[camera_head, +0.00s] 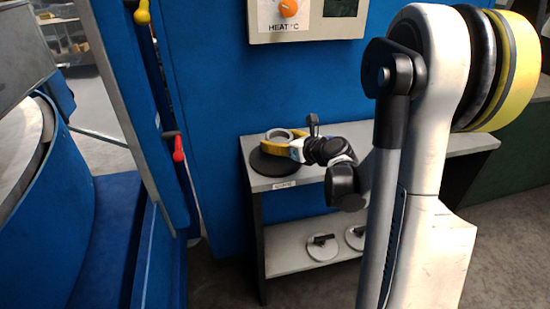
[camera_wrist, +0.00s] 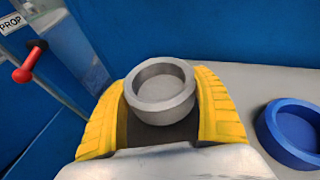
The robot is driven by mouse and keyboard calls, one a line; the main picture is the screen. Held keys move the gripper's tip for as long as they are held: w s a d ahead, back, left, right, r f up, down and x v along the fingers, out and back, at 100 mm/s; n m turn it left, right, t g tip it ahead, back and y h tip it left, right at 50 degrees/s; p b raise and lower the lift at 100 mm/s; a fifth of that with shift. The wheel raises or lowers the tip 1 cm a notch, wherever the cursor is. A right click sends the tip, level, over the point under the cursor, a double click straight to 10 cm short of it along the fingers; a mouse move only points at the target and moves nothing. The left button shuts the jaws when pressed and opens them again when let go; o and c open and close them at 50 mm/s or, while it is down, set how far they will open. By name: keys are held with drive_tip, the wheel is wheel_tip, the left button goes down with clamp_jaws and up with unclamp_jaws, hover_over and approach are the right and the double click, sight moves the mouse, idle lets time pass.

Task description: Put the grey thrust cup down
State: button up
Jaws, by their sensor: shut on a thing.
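The grey thrust cup (camera_wrist: 160,88) is an open-topped round ring-like cup, upright between the yellow fingers of my gripper (camera_wrist: 161,110) in the wrist view. The fingers are shut on it from both sides. In the head view the grey cup (camera_head: 279,136) shows at the left end of the shelf unit's top, with my gripper (camera_head: 281,144) around it. A dark round pad (camera_head: 270,166) lies on the top just below the gripper. I cannot tell whether the cup touches the pad or hangs slightly above it.
A blue cup (camera_wrist: 298,128) stands on the grey top (camera_wrist: 252,82) to the right in the wrist view. Two round lidded things (camera_head: 322,247) (camera_head: 356,237) sit on the lower shelf (camera_head: 290,254). A blue wall is behind. A red-knobbed lever (camera_head: 178,148) is at left.

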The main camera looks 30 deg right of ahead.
sight(276, 157)
drive_tip(key=shift+w+a+f, duration=0.3)
drive_tip(key=shift+w+f, duration=0.15)
drive_tip(key=shift+w, duration=0.05)
wheel_tip(276, 157, down, 4)
drive_tip(key=b, duration=0.2)
drive_tip(key=shift+b, duration=0.4)
drive_tip(key=shift+s+r, duration=0.1)
drive_tip(key=shift+r, duration=0.1)
drive_tip(key=shift+f, duration=0.1)
drive_tip(key=o, duration=1.4)
drive_tip(key=shift+o, duration=0.2)
